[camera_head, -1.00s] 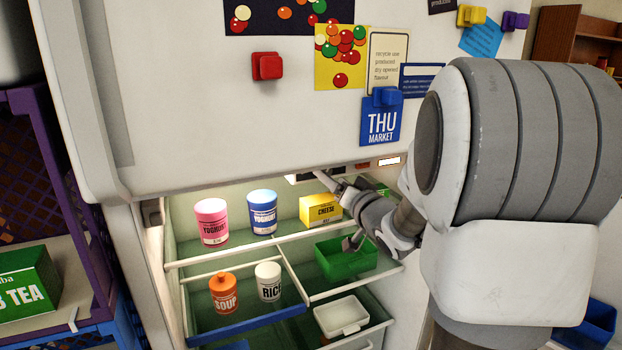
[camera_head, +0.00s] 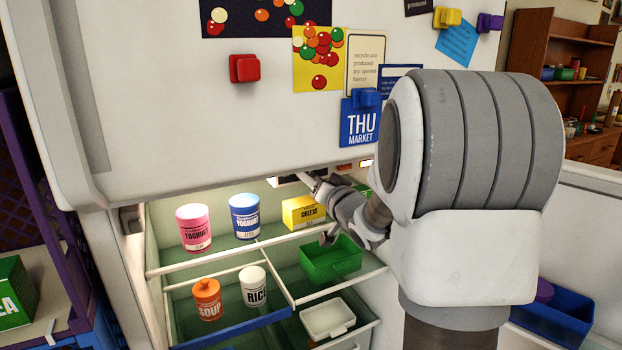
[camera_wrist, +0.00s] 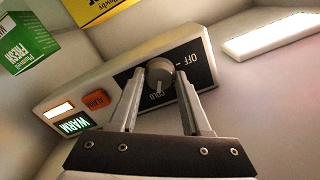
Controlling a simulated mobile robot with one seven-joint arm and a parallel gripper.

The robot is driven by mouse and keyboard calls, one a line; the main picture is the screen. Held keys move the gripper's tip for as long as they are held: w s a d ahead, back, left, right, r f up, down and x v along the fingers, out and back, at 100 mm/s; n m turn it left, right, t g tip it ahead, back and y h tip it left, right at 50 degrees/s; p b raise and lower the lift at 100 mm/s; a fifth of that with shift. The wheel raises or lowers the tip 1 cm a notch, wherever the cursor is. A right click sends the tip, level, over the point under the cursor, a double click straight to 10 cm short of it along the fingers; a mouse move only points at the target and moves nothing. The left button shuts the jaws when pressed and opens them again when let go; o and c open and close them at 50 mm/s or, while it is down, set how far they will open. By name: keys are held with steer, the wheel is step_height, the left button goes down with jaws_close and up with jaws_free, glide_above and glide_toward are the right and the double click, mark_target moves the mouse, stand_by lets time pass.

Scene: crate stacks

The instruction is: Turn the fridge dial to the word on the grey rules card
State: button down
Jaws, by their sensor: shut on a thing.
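The fridge dial (camera_wrist: 160,72) is a round grey-brown knob on a black plate in the wrist view. The plate reads OFF to the right of the dial and what looks like COLD below it. A pale mark on the knob points roughly toward COLD. My gripper (camera_wrist: 161,80) has a finger on each side of the knob and is shut on it. In the head view my gripper (camera_head: 312,181) reaches under the upper door edge, and the dial is hidden there. I cannot pick out a grey rules card for sure; a pale, dark-edged card (camera_head: 365,78) carries small text.
A lit green WARM sign (camera_wrist: 76,122) and an orange button (camera_wrist: 96,99) sit on the control panel. A blue THU MARKET note (camera_head: 360,125) hangs on the door.

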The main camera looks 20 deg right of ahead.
steer(key=shift+n+b, duration=0.4)
steer(key=shift+d+n+b, duration=0.1)
steer(key=shift+n+b, duration=3.65)
steer(key=shift+n, duration=1.65)
steer(key=shift+c, duration=1.8)
jaws_free()
steer(key=shift+s, duration=0.15)
